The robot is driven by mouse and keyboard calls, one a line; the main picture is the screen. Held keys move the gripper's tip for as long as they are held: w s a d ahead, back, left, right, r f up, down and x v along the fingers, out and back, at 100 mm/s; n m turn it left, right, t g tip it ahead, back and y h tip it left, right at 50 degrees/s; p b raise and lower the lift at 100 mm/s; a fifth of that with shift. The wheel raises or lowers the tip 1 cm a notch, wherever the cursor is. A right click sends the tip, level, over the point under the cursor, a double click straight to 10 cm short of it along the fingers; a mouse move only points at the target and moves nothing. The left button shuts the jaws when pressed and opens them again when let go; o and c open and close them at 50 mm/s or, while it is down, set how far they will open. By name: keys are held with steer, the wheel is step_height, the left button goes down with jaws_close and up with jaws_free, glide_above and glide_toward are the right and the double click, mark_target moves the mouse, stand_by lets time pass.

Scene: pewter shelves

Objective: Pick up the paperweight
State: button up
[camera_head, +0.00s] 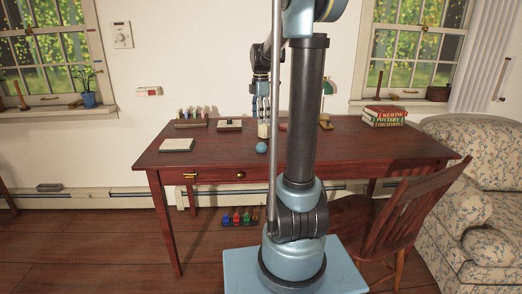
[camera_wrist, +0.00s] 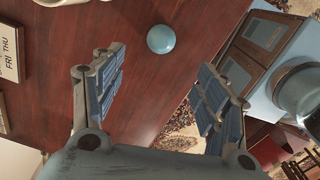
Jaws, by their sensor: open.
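A round, light-blue ball, which looks like the paperweight (camera_head: 261,147), rests on the dark red wooden desk (camera_head: 350,145) near its front edge. In the wrist view the paperweight (camera_wrist: 161,39) lies just beyond the fingertips, roughly midway between them, and nothing covers it. My gripper (camera_wrist: 160,64) is open, with its fingers wide apart and nothing between them. In the head view my gripper (camera_head: 261,108) points down above the desk, behind and above the paperweight, partly beside my arm column.
A pale cup-like object (camera_head: 263,129) stands just behind the paperweight. Books (camera_head: 385,115) are at the right. A wooden chair (camera_head: 395,215) stands in front.

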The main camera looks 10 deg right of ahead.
mark_target(262, 143)
steer(key=f, duration=1.3)
steer(key=shift+d+f, duration=0.2)
steer(key=shift+f, duration=0.05)
steer(key=c, duration=1.3)
